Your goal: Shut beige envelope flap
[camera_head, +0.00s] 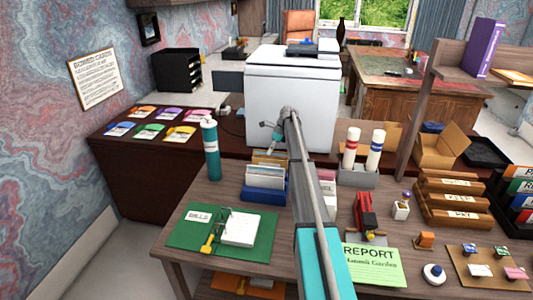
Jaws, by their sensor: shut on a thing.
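I cannot make out a beige envelope or its flap for certain. Tan, paper-like sheets (270,157) stand upright in a blue holder (262,195) near the middle of the wooden desk. My arm reaches from the bottom of the view up and away over the desk. My gripper (270,128) is small in the view, at the arm's far end, in front of the white cabinet and above the tan sheets. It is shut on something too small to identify. I cannot tell whether it touches the sheets.
A teal bottle (211,152) stands left of the holder, with a green binder (185,236) in front. Right of my arm are two white tubes (375,150), a red stapler-like thing (366,212) and a green report (371,264). An open carton (437,152) stands behind wooden trays (453,200).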

